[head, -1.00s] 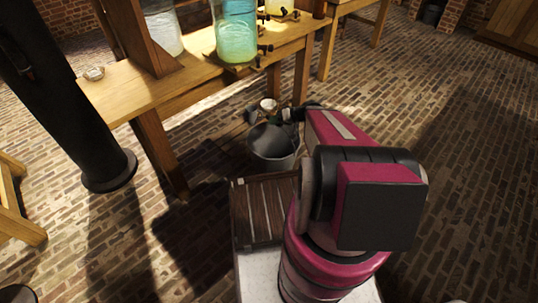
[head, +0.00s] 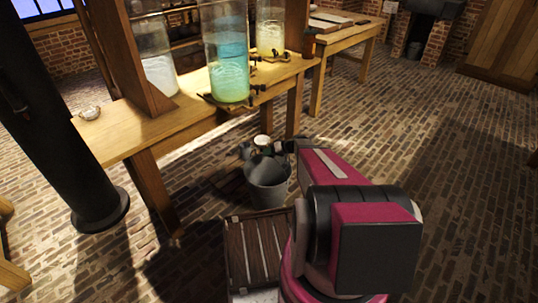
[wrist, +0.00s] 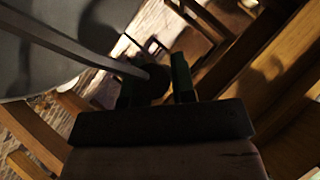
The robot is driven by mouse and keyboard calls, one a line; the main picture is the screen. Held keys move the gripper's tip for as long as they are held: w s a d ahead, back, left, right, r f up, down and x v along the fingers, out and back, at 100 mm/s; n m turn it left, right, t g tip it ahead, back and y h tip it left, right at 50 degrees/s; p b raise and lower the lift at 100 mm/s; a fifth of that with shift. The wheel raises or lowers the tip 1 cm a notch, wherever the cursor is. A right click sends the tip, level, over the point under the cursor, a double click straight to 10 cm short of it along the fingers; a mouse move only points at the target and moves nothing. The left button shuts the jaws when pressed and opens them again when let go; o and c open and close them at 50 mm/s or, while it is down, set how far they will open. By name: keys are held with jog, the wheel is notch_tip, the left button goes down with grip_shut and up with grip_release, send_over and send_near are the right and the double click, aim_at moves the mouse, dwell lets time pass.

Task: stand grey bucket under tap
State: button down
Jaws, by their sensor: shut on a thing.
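The grey bucket (head: 268,187) hangs or stands open-topped in front of the jar table, beyond my forearm; I cannot tell if its base touches the floor. In the wrist view its grey wall (wrist: 35,70) fills the upper left. A thin grey bail runs from there to a dark grip between my green fingertips (wrist: 155,82). My gripper (head: 262,149) is shut on the bucket's handle, partly hidden in the head view. Small dark taps (head: 254,89) stick out near the bases of the jars, above and behind the bucket.
A wooden table (head: 125,130) carries a blue-green jar (head: 228,60), a pale jar (head: 158,65) and a yellowish jar (head: 271,30). A small glass dish (head: 90,113) sits at its left end. A dark column (head: 60,140) stands left. Brick floor (head: 430,140) is open at right.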

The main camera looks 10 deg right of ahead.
notch_tip(320, 180, down, 4)
jog(key=shift+r, duration=0.2)
jog(key=c, duration=0.9)
grip_release()
jog(key=shift+f, duration=0.15)
jog(key=shift+c, duration=0.2)
